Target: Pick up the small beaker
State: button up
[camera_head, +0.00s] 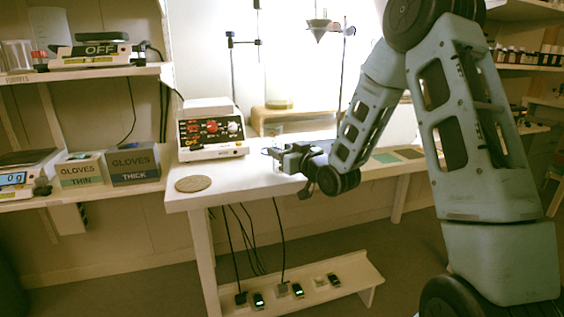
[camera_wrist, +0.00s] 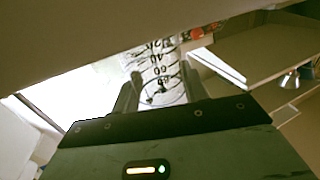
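The small beaker (camera_wrist: 158,68) is clear glass with dark graduation marks, and it shows tilted in the wrist view. My gripper (camera_wrist: 157,76) has its two dark fingers spread apart, one on each side of the beaker's near part. I see no clear sign that the fingers press on the glass. In the head view my gripper (camera_head: 272,151) is low over the white bench (camera_head: 232,180), pointing left. The beaker is hard to make out in that view.
A hot plate device (camera_head: 211,137) with red displays stands left of my gripper. A round cork mat (camera_head: 193,184) lies near the bench's left front corner. Behind are stand rods and a wooden stand (camera_head: 291,116). Glove boxes (camera_head: 133,165) sit on the left side shelf.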

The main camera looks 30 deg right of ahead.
jog(key=shift+c, duration=0.7)
jog(key=shift+r, duration=0.15)
